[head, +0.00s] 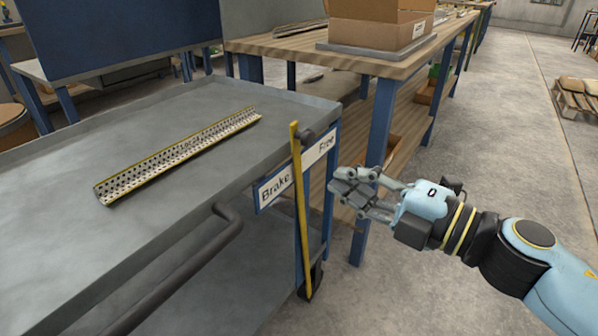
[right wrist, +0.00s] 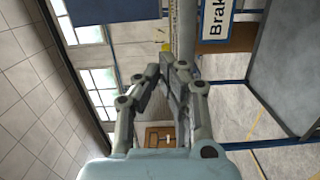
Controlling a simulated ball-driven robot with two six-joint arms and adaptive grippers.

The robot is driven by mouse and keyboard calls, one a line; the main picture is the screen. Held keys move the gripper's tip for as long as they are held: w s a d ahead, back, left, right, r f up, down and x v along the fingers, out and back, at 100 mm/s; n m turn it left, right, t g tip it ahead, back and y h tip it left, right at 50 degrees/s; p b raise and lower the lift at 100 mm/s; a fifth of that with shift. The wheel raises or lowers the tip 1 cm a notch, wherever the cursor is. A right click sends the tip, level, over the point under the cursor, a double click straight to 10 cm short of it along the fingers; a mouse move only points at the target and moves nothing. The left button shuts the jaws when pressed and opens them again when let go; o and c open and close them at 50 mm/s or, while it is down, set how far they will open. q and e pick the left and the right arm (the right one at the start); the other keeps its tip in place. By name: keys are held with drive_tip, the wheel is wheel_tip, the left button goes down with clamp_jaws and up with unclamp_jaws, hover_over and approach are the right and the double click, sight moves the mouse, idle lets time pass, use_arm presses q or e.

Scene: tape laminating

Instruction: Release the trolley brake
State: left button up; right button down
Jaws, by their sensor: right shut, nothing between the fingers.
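The trolley (head: 150,110) is grey and fills the left of the head view. Its yellow brake lever (head: 302,210) stands nearly upright at the near right corner, leaning slightly left at the top. Behind it is a white sign (head: 273,188) reading "Brake" left of the lever and "Free" right of it. Part of the sign also shows in the right wrist view (right wrist: 214,22). My right gripper (head: 340,184) is shut and empty, just right of the lever and apart from it. Its fingers show closed in the right wrist view (right wrist: 167,75). My left gripper is out of view.
A perforated metal strip (head: 180,155) with yellow edges lies on the trolley top. A dark handle bar (head: 190,265) runs along the trolley's near side. A wooden workbench (head: 400,62) with blue legs and a cardboard box (head: 378,32) stands behind. The floor to the right is open.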

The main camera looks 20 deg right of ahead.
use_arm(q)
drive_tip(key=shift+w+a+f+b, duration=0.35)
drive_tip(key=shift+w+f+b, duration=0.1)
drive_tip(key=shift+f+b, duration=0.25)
use_arm(e)
drive_tip(key=w+a, duration=0.2)
drive_tip(key=w, duration=0.9)
drive_tip(key=shift+w+a+f, duration=0.2)
drive_tip(key=shift+f, duration=0.2)
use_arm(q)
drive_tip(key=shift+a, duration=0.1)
